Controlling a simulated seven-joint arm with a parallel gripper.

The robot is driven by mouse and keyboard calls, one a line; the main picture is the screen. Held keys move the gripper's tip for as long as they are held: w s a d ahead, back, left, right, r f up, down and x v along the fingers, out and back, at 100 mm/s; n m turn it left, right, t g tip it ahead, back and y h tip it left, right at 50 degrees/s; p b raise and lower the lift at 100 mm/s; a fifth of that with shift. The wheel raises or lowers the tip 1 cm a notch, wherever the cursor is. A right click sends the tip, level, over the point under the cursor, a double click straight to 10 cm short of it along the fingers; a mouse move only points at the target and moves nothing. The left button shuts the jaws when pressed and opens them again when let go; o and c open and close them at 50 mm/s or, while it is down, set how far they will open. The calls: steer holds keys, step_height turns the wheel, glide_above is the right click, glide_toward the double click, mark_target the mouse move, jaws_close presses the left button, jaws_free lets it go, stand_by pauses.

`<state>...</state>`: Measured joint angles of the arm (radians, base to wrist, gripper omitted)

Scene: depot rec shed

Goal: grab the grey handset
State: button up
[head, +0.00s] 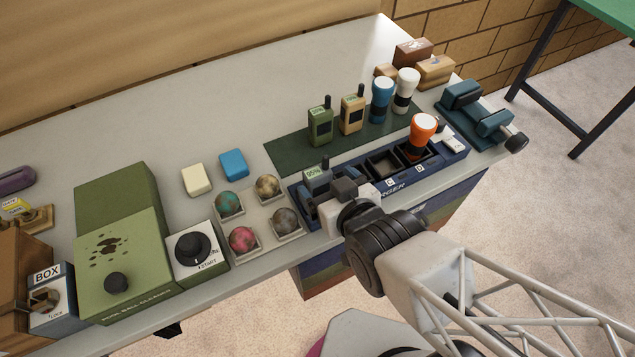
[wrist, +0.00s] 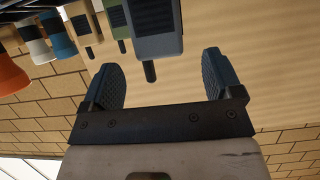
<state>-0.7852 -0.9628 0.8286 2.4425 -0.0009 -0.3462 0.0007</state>
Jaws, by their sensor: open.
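The grey handset (head: 317,181), with a lit screen and short aerial, stands upright at the left end of the dark blue charger (head: 372,178). My gripper (head: 326,203) is at its near side, low over the charger's front edge, and partly hides it. In the wrist view the grey handset (wrist: 157,32) shows upside down, its aerial pointing down the picture between the two fingers of my gripper (wrist: 166,84). The fingers are open with nothing gripped; the handset's body lies beyond their tips. I cannot tell whether either finger touches it.
An orange torch (head: 422,132) stands in the charger, right of empty slots. On the green mat (head: 290,152) behind stand a green handset (head: 320,127), a tan handset (head: 352,113), a blue torch (head: 381,100) and a white torch (head: 404,92). Several balls sit in trays to the left.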

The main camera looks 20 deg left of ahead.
mark_target(313, 169)
steer(key=shift+x, duration=0.8)
steer(key=shift+w+f, duration=0.1)
steer(key=shift+x, duration=2.5)
steer(key=c, duration=1.1)
